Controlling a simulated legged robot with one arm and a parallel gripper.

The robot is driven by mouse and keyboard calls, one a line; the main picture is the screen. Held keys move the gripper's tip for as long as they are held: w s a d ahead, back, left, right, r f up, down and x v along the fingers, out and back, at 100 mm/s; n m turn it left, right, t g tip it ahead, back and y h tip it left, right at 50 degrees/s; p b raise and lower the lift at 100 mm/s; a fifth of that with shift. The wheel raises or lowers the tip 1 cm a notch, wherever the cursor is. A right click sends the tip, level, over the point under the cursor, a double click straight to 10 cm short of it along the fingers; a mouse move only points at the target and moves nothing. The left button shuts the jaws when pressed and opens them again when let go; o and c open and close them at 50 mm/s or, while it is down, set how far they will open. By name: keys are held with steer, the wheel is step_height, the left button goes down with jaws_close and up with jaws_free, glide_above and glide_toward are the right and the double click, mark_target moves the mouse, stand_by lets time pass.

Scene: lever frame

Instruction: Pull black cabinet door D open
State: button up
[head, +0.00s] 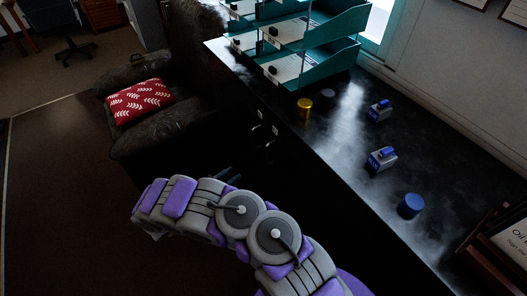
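The black cabinet (335,210) runs diagonally from the upper middle to the lower right, with a glossy top. Its front is in deep shadow. Small pale marks (260,114) show near the front's far end; I cannot tell if they are handles or labels. No letter D is readable, and no open door can be made out. My grey and purple arm crosses the lower middle in front of the cabinet. Dark finger-like parts, apparently my gripper (226,173), show just beyond the arm near the cabinet front. Their opening and any contact are unclear.
Teal trays (315,60) with papers, a gold can (304,108), blue-and-grey items (381,158) and a blue cylinder (410,205) stand on the top. A dark armchair (165,125) with a red cushion (139,102) stands left. Brown floor (60,200) at left is clear.

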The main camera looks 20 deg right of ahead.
steer(key=b+x, duration=0.3)
steer(key=x, duration=1.4)
steer(key=shift+r, duration=0.1)
steer(key=shift+c, duration=0.5)
jaws_close()
